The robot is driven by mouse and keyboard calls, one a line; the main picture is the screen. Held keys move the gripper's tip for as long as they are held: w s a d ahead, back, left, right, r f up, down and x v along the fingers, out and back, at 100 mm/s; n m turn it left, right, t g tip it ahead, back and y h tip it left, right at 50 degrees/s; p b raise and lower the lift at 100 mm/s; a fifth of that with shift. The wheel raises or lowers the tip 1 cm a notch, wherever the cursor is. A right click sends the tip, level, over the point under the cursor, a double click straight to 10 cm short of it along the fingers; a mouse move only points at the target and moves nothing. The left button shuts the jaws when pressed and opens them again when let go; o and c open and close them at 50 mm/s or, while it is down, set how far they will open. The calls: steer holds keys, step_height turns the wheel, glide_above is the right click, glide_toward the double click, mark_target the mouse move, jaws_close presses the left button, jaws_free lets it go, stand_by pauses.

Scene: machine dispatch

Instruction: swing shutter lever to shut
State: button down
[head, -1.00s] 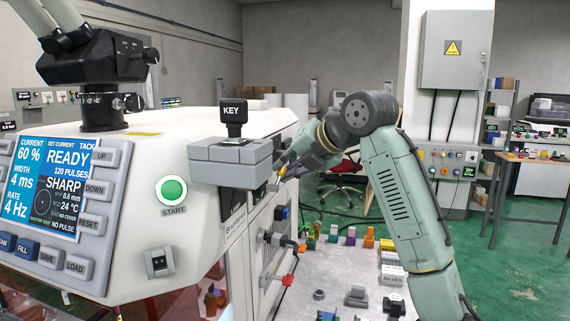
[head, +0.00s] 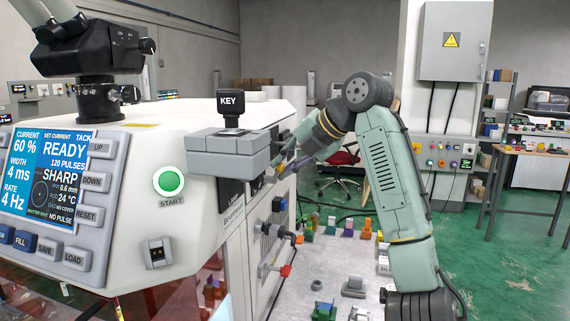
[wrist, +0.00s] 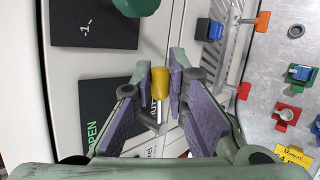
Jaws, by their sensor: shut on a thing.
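The shutter lever (wrist: 160,84) shows in the wrist view as a metal rod with a yellow end, on the pale side of the machine. My gripper (wrist: 165,92) has its purple-padded fingers shut on it, one on either side. A dark plate (wrist: 98,112) marked OPEN lies to the left of the lever. A label ending in "UT" is partly hidden behind the lever and fingers. In the head view my gripper (head: 278,172) reaches the machine's right side, just right of the grey key block (head: 229,143); the lever cannot be made out there.
The machine's screen (head: 45,177) reads READY, with the green START button (head: 168,181) beside it. A black key switch (head: 231,104) stands up from the block close to my gripper. Connectors (head: 284,271) jut from the machine's side below, above a table of small parts.

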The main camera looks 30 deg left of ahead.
steer(key=c, duration=1.6)
jaws_free()
steer(key=shift+o, duration=0.2)
steer(key=v, duration=1.2)
